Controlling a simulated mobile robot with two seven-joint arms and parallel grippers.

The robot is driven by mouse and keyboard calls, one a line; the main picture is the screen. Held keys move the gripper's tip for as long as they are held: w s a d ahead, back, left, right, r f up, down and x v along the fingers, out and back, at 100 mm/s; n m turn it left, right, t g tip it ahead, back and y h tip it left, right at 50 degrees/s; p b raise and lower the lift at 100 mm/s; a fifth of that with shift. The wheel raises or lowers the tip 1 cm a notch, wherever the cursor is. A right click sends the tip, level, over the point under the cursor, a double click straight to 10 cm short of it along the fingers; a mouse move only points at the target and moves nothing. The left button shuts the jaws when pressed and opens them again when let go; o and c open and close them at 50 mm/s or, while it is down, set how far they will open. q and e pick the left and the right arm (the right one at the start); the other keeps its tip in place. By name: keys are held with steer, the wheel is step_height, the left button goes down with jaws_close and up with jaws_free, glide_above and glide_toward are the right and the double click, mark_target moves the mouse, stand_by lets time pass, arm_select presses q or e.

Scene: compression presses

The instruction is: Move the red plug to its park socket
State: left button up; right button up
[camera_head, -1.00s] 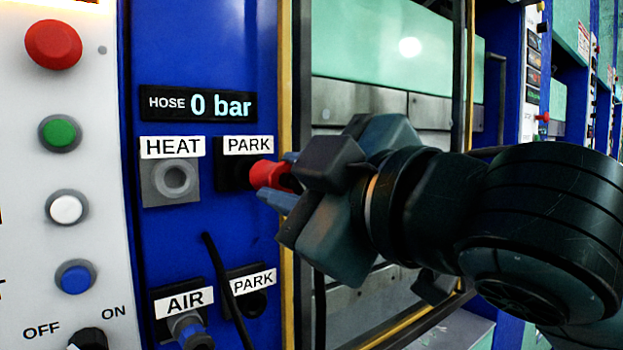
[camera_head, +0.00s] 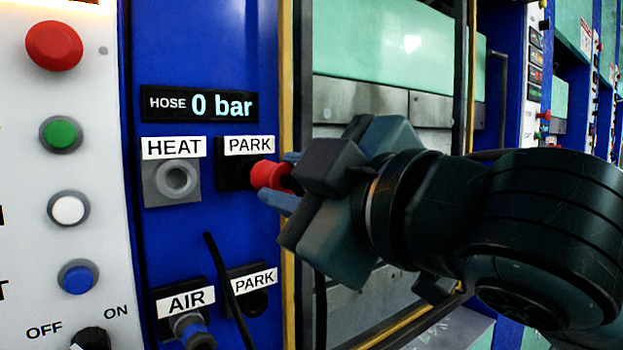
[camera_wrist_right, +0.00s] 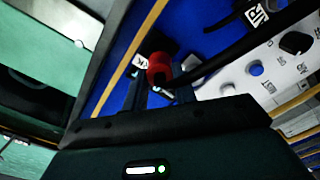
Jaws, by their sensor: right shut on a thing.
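The red plug (camera_head: 268,175) is at the upper PARK socket (camera_head: 236,177), right of the grey HEAT socket (camera_head: 176,180), which is empty. My right gripper (camera_head: 283,186) is shut on the plug, with its fingers on either side of it. In the right wrist view the red plug (camera_wrist_right: 160,70) sits between the fingers against the dark socket block. The gripper hides part of the plug, so I cannot tell how deep it sits. My left gripper is not in view.
A button panel (camera_head: 60,120) is at left, and a yellow-edged frame (camera_head: 288,90) stands close behind my gripper.

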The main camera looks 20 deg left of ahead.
arm_select(q)
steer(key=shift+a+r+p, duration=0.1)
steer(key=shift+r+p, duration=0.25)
steer(key=shift+p, duration=0.05)
arm_select(e)
steer(key=shift+x, duration=1.45)
steer(key=o, duration=1.1)
steer(key=b+v, duration=0.1)
steer(key=v, duration=0.2)
steer(key=shift+s+d, duration=0.2)
steer(key=shift+d, duration=0.05)
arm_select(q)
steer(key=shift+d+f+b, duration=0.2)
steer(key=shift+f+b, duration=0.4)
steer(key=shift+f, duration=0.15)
arm_select(e)
steer(key=v, duration=0.9)
steer(key=shift+s+d, duration=0.15)
steer(key=shift+d, duration=0.05)
